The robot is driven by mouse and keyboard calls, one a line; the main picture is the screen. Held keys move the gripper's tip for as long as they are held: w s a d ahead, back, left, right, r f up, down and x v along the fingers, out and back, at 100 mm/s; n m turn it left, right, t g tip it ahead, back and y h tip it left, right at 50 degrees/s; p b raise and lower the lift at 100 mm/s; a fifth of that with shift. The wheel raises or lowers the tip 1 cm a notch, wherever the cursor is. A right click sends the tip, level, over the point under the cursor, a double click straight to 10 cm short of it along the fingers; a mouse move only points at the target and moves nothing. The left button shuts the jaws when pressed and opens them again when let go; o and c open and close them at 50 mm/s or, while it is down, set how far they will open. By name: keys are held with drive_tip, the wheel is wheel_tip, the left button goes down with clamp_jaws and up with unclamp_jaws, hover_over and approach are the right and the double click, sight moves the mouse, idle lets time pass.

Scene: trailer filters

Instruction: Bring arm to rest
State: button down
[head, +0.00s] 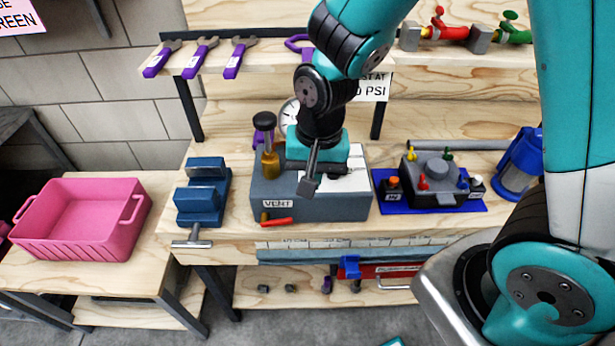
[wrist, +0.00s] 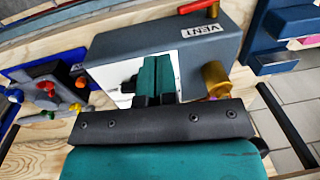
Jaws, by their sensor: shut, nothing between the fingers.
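A blue vise (head: 203,192) stands left of the box and a blue mat (head: 455,205) with a dark fixture lies right of it. A pink bin (head: 80,217) sits on the left table. Purple-handled tools (head: 200,58) and valves (head: 450,32) occupy the upper shelf.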

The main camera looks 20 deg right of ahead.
drive_tip(key=s+a+r+n+y, duration=0.1)
drive_tip(key=s+r+n, duration=0.3)
drive_tip(key=r, duration=0.4)
drive_tip(key=shift+s+a+n+y, duration=0.2)
drive_tip(key=shift+a+n+y, duration=0.1)
drive_tip(key=shift+a+y, duration=0.1)
drive_tip(key=c, duration=1.7)
unclamp_jaws()
drive_tip(key=s+r+n, duration=0.2)
drive_tip(key=s+r+n+y, duration=0.1)
drive_tip(key=s+r+n, duration=0.1)
drive_tip(key=s, duration=0.1)
drive_tip(key=s+r+n, duration=0.2)
drive_tip(key=r, duration=0.1)
drive_tip(key=shift+s+a+n, duration=0.3)
drive_tip(key=shift+s+a, duration=0.05)
drive_tip(key=shift+s, duration=0.05)
drive_tip(key=o, duration=0.6)
drive_tip(key=shift+s+r+n, duration=0.25)
drive_tip(key=shift+s+n, duration=0.05)
drive_tip(key=shift+s, duration=0.05)
